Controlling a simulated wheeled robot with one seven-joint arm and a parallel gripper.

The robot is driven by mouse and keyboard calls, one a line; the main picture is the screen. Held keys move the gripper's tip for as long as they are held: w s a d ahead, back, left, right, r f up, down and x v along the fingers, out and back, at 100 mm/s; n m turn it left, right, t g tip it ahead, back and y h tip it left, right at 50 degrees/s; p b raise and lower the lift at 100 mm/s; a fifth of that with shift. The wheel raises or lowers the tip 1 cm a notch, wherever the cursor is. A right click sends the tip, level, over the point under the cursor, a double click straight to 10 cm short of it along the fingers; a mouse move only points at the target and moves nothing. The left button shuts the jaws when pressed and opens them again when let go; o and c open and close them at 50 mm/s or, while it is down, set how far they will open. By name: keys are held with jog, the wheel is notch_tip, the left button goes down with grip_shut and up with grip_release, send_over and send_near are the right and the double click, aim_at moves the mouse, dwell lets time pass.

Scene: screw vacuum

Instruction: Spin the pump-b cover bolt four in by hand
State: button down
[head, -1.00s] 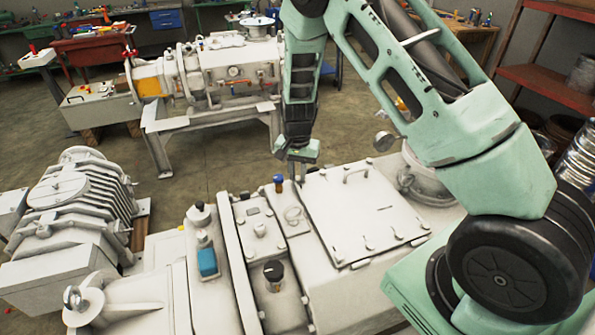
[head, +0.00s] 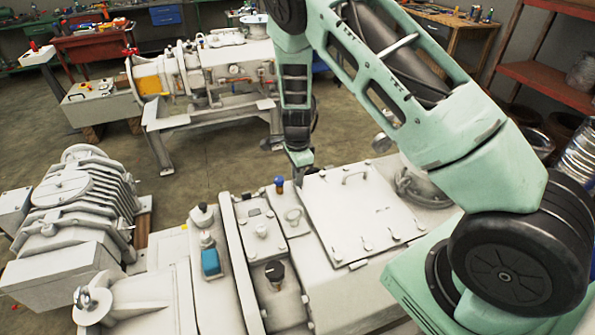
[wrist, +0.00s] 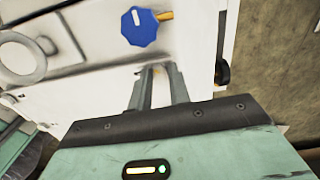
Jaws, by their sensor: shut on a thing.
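The pump cover plate (head: 365,215) is a flat pale square lid with two handles and several bolts along its edges. My gripper (head: 303,177) points down at the lid's far left corner. In the wrist view my gripper's fingers (wrist: 159,75) are close together on a small thing between their tips, which I take to be the cover bolt (wrist: 157,71). The fingers hide most of it, so I cannot tell how deep it sits. A near-edge cover bolt (head: 367,246) shows in the head view.
A blue knob (head: 279,184) stands close to my gripper; it also shows in the wrist view (wrist: 140,27). A black-capped fitting (head: 274,272) and a blue block (head: 210,262) stand to the left. Another pump (head: 225,65) stands behind, with open floor between.

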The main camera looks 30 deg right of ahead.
jog(key=m+p, duration=0.1)
jog(key=m, duration=0.3)
jog(key=shift+r+m+p, duration=0.15)
jog(key=shift+m+p, duration=0.15)
jog(key=shift+p, duration=0.05)
jog(key=m+p, duration=0.1)
jog(key=m, duration=0.3)
jog(key=shift+w+p, duration=0.1)
jog(key=shift+p, duration=0.2)
jog(key=shift+m, duration=0.4)
jog(key=c, duration=1.3)
grip_release()
notch_tip(320, 180, up, 17)
jog(key=b, duration=0.2)
jog(key=shift+b, duration=0.4)
jog(key=shift+r, duration=0.1)
